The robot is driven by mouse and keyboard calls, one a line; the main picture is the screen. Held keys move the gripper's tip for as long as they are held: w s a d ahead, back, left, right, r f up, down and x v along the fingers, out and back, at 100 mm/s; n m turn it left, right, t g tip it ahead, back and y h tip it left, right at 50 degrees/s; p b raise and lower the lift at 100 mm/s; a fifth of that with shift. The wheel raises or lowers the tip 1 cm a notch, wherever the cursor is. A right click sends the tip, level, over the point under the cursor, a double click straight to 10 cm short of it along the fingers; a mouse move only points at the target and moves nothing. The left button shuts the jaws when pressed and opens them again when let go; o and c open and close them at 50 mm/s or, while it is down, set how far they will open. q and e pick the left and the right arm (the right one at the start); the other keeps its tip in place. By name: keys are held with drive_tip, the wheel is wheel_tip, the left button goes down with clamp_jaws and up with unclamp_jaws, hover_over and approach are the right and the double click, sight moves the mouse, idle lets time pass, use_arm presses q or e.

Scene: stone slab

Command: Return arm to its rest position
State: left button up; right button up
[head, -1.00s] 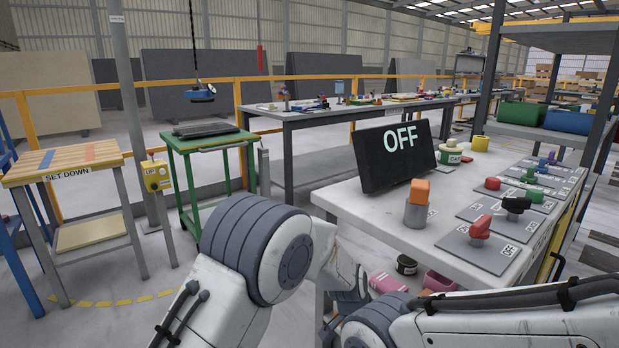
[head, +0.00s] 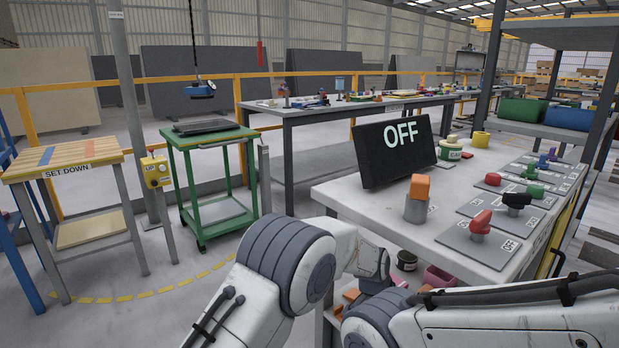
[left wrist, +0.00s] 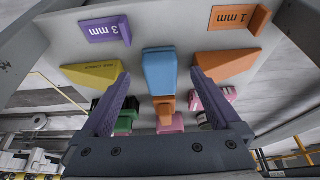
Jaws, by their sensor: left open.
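My left arm (head: 290,265) bends in front of the bench in the head view, with its wrist link near the bench's front left corner. Its fingers are hidden there. In the left wrist view my left gripper (left wrist: 158,73) is open, its two purple fingers spread and nothing between them that I can see held. Beyond the fingers, a blue wedge (left wrist: 160,72) lies on a pale shelf. My right arm (head: 490,308) reaches in from the lower right of the head view, and its gripper is not visible.
The bench (head: 350,200) carries a dark OFF display (head: 395,152), an orange block (head: 420,187) on a grey cylinder and several coloured knobs. A green cart (head: 205,185) and a SET DOWN table (head: 70,172) stand left. Yellow (left wrist: 93,72) and orange (left wrist: 226,65) wedges lie near my fingers.

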use_arm(q)
drive_tip(key=x, duration=0.2)
drive_tip(key=b+x, duration=0.1)
drive_tip(key=x, duration=0.1)
drive_tip(key=d+x, duration=0.1)
drive_tip(key=x, duration=0.1)
drive_tip(key=shift+w+r+b, duration=0.3)
drive_tip(key=shift+b, duration=0.1)
wheel_tip(320, 180, up, 4)
drive_tip(key=shift+s+a+r+p, duration=0.1)
drive_tip(key=shift+a+r+p, duration=0.1)
drive_tip(key=shift+p, duration=0.8)
drive_tip(key=s+a+b, duration=0.3)
drive_tip(key=s+a, duration=0.8)
drive_tip(key=a, duration=0.3)
drive_tip(key=w+a+r+n+t+y+p, duration=0.1)
drive_tip(key=a+r+n+p, duration=0.3)
drive_tip(key=p, duration=0.5)
drive_tip(key=shift+w+a+r+n+y, duration=0.35)
drive_tip(key=shift+w+a+n, duration=0.3)
drive_tip(key=shift+a+n, duration=0.8)
drive_tip(key=shift+a+m, duration=0.3)
drive_tip(key=shift+m, duration=0.05)
